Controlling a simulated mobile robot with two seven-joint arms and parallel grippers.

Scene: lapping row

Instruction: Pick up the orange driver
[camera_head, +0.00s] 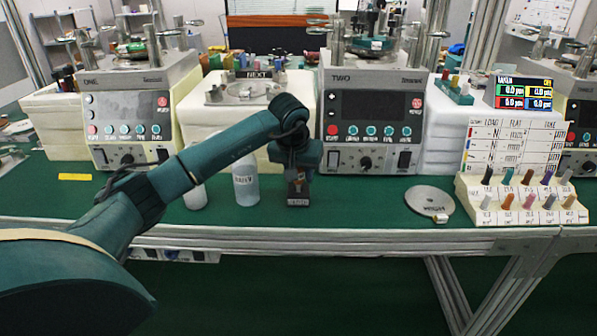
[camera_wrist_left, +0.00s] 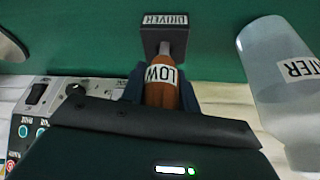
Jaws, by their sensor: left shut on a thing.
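The orange driver (camera_wrist_left: 161,95) has a label reading LOW on its handle and a grey shaft. In the left wrist view the shaft runs to a dark block labelled DRIVER (camera_wrist_left: 165,38); whether its tip is still inside cannot be told. My left gripper (camera_wrist_left: 161,88) is shut on the orange handle, one finger on each side. In the head view my left gripper (camera_head: 297,170) is above the dark block (camera_head: 298,192), and the driver is mostly hidden between them. My right gripper is not in view.
Machine TWO (camera_head: 368,120) is behind to the right. A round plate (camera_head: 429,202) and a peg rack (camera_head: 522,200) lie further right. Green bench is clear between block and plate.

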